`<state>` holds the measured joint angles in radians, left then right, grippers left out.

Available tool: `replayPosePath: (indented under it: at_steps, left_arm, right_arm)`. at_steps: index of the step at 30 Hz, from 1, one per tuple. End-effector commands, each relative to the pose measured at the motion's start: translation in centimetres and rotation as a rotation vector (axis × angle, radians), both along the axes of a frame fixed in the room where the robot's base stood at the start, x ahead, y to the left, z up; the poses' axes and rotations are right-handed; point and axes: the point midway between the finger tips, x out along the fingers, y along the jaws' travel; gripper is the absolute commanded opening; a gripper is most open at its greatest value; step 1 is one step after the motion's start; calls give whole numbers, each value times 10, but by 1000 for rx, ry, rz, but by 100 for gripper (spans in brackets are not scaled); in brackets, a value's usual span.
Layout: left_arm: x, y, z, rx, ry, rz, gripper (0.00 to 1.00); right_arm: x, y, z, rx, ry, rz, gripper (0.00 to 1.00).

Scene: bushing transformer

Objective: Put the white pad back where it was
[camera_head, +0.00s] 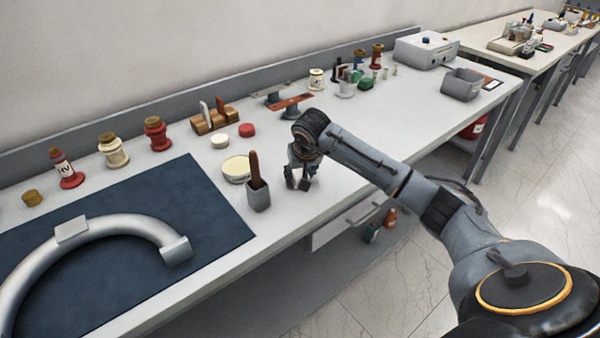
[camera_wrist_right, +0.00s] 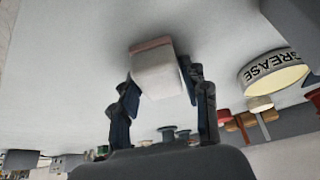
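The white pad (camera_wrist_right: 158,76) is a small pale block with a pinkish edge, seen between my fingers in the right wrist view. My right gripper (camera_head: 298,182) points down close over the bench, to the right of the grey holder with the brown handle. In the right wrist view its two fingers (camera_wrist_right: 160,82) meet opposite sides of the pad and look shut on it. I cannot tell whether the pad touches the bench top. In the head view the gripper hides most of the pad. My left gripper is not in view.
The grey holder (camera_head: 258,196) and the grease tin (camera_head: 237,169) stand left of the gripper. A curved grey pipe (camera_head: 110,230) lies on the dark blue mat (camera_head: 205,205). Jars and a wooden rack (camera_head: 214,123) line the back. Bench right of the gripper is mostly clear.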

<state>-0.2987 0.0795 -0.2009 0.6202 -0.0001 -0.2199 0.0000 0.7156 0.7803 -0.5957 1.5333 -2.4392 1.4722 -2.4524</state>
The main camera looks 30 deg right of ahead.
Motion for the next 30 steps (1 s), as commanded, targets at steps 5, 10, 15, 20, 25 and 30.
replayPosePath:
  at_steps: [5,10,15,20,25,30]
  left_arm:
    - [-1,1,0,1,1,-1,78]
    - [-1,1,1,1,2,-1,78]
    - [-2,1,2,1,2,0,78]
    - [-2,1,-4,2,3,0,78]
    - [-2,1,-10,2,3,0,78]
    - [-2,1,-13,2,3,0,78]
  right_arm:
    - [0,0,0,0,0,0,63]
    - [0,0,1,0,1,0,63]
    - [-2,0,10,-1,-2,0,63]
    - [-14,4,38,-4,-5,1,63]
    - [-28,9,73,-3,-5,2,63]
    - [-40,13,99,-1,-3,0,63]
